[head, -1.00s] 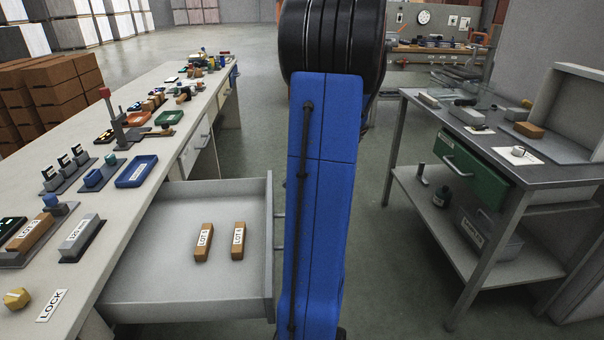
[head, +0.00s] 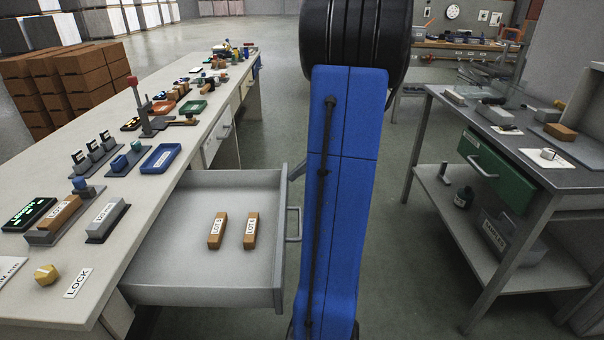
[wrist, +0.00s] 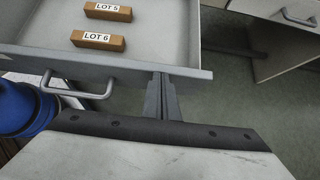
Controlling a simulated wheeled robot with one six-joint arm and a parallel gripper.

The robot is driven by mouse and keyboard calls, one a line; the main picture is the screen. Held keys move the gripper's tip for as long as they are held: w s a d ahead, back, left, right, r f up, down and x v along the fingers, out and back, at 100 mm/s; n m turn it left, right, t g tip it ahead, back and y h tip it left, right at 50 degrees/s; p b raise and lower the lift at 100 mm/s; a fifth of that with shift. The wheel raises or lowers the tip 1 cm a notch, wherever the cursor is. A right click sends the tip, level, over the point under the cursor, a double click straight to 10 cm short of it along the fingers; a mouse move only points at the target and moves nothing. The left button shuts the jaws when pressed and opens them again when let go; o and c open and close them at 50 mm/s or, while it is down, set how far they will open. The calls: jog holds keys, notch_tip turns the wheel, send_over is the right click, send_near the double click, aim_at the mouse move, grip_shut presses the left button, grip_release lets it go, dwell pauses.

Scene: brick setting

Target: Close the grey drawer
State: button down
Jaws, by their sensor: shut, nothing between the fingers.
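The grey drawer (head: 160,275) stands pulled out from the long bench on the left, and two brown labelled blocks (head: 217,230) (head: 251,231) lie inside it. Its bar handle (head: 293,224) is on the front panel, beside my blue arm. In the wrist view the drawer front (wrist: 110,62) runs across the upper left, with the handle (wrist: 78,90) left of my gripper. My gripper (wrist: 161,80) is shut and empty, with its fingertips at the right part of the drawer front. I cannot tell whether they touch it. In the head view my arm hides the gripper.
The long bench (head: 125,215) holds trays, blocks and a LOCK label (head: 77,283). A metal workbench (head: 500,135) with a green drawer (head: 497,172) stands on the right. Open floor (head: 415,250) lies between the right workbench and my arm.

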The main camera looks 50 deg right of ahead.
jog(key=w+a, duration=2.2)
jog(key=w, duration=0.4)
jog(key=shift+a+r, duration=0.1)
jog(key=shift+a, duration=0.05)
